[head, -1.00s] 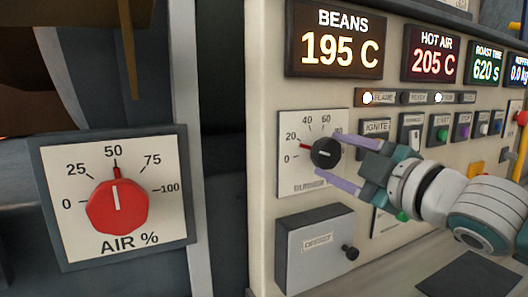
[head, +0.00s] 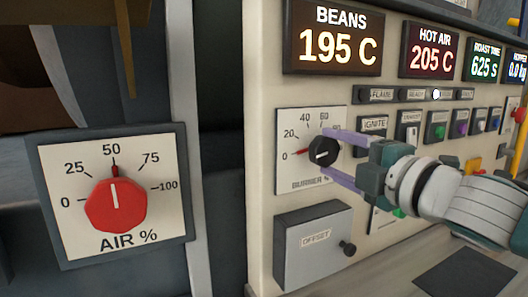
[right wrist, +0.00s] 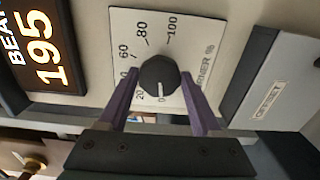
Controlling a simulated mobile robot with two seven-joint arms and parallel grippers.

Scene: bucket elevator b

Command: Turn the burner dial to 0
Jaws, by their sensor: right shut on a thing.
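The burner dial (head: 323,151) is a round black knob with a white line on a white scale plate (head: 297,118). In the head view its line points left, towards the 0 and a small red mark. In the right wrist view the dial (right wrist: 158,74) shows its line near the 0. My right gripper (head: 331,152) has its purple fingers on both sides of the dial and is shut on it. Both fingers also show in the right wrist view (right wrist: 159,76). My left gripper is not in view.
A red air dial (head: 116,205) stands at the left, set near 50. A grey offset box (head: 312,245) juts out below the burner plate. Displays (head: 333,42) are above, and several switches and buttons (head: 437,128) lie to the right.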

